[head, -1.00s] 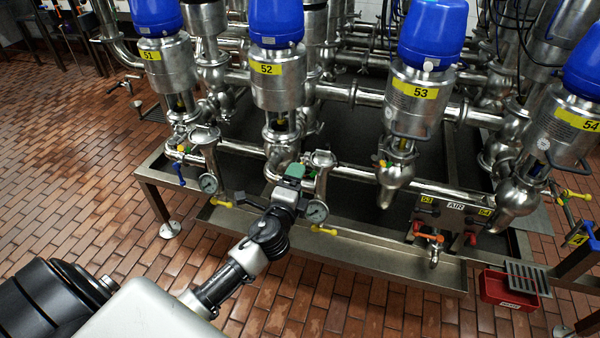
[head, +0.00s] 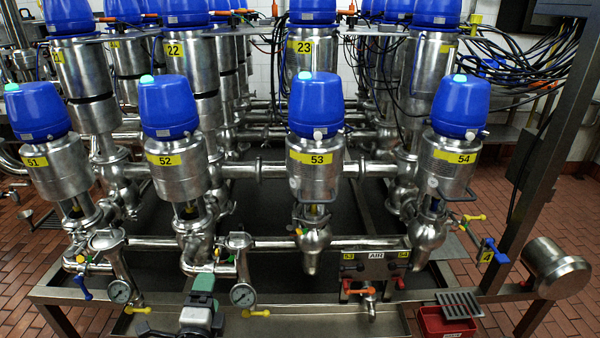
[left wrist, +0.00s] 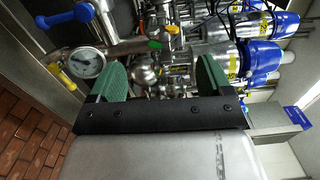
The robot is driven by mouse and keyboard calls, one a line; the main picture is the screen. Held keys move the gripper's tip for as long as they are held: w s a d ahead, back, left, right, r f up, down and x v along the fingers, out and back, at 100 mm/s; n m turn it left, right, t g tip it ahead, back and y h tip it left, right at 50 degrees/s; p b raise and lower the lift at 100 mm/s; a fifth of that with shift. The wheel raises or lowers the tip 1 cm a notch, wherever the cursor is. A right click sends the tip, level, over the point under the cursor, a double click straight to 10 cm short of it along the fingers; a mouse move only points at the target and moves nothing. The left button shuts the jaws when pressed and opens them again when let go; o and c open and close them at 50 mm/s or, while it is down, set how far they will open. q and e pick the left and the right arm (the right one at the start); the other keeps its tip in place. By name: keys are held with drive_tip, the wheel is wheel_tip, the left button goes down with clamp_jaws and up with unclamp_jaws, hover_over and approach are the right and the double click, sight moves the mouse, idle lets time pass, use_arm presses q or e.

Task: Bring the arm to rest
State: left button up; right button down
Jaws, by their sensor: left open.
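My left gripper (head: 203,283) shows at the bottom of the head view, in front of the valve rack between two pressure gauges. In the left wrist view its two green fingers (left wrist: 165,80) stand wide apart with nothing between them. Past the fingers are pipes and blue-capped valves. Most of my left arm is below the head view. My right gripper is in no view.
Valves 51 (head: 54,160), 52 (head: 178,168), 53 (head: 316,165) and 54 (head: 446,165) stand in the front row. A gauge (head: 243,294) is close beside the gripper. A red bin (head: 445,325) sits at the lower right. Tiled floor is clear at the left.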

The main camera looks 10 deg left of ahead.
use_arm(q)
drive_tip(key=s+d+f+n+g+h+p, duration=0.1)
drive_tip(key=s+f+n+g+p, duration=0.3)
drive_tip(key=f, duration=1)
drive_tip(key=s+f+n+g+h, duration=0.15)
drive_tip(key=s+f+g, duration=0.45)
drive_tip(key=f, duration=0.8)
drive_tip(key=s+d+f+n+g+p, duration=0.1)
drive_tip(key=s+f, duration=0.3)
drive_tip(key=s, duration=0.6)
drive_tip(key=s+d+f+n+g+h+p, duration=0.1)
drive_tip(key=s+d+f+n+g, duration=0.1)
drive_tip(key=s, duration=0.8)
drive_tip(key=s+d+f+n+g+p, duration=0.1)
drive_tip(key=s+f+n+g, duration=0.2)
drive_tip(key=s+f+n, duration=0.2)
drive_tip(key=s+f, duration=0.3)
drive_tip(key=s, duration=0.2)
drive_tip(key=shift+d+g, duration=0.15)
drive_tip(key=shift+g, duration=0.15)
drive_tip(key=shift+f+h, duration=0.1)
drive_tip(key=shift+h, duration=0.15)
